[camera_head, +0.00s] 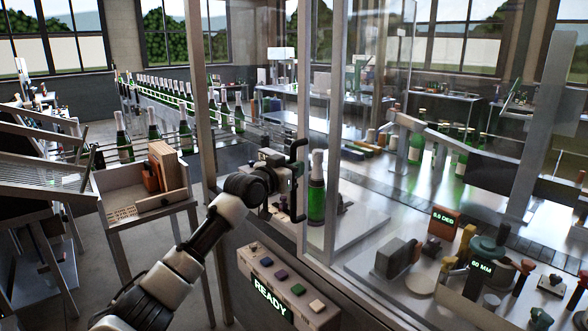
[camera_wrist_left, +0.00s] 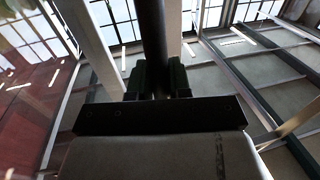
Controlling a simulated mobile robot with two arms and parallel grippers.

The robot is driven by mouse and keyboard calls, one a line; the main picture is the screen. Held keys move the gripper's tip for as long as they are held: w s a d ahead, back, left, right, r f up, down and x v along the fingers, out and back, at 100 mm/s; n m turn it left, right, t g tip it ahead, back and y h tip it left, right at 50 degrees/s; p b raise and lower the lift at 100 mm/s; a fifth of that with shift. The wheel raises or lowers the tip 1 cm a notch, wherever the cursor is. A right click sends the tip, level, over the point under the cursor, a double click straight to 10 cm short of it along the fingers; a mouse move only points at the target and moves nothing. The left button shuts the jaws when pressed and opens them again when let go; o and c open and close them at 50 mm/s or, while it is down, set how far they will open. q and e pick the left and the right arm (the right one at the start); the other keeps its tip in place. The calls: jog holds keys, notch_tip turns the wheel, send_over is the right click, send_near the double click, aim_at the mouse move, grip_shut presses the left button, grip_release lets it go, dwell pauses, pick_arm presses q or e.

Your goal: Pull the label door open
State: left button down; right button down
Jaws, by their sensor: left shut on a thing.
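The label door (camera_head: 330,110) is a tall clear panel with a pale metal edge, on the front of the glass enclosure. Its dark bar handle (camera_head: 300,215) stands upright on the near side of that edge. My left gripper (camera_head: 291,178) reaches in from the lower left and is shut on the handle, about midway along it. In the left wrist view the black bar (camera_wrist_left: 152,35) runs between the two dark fingers (camera_wrist_left: 156,82). I cannot tell from these frames whether the door stands slightly ajar. My right gripper is not in view.
A green bottle (camera_head: 316,200) with a pale top stands behind the handle. A button panel (camera_head: 285,285) reading READY is below my left gripper. Bottles line the conveyor behind. Floor between stand and panel is clear.

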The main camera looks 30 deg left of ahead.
pick_arm(q)
jog(key=c, duration=1.2)
grip_release()
jog(key=shift+c, duration=0.2)
jog(key=shift+o, duration=0.9)
jog(key=shift+a, duration=0.1)
jog(key=s+a+b, duration=0.2)
jog(key=s+b, duration=0.1)
jog(key=s, duration=0.7)
jog(key=shift+s+b, duration=0.25)
jog(key=shift+b, duration=0.15)
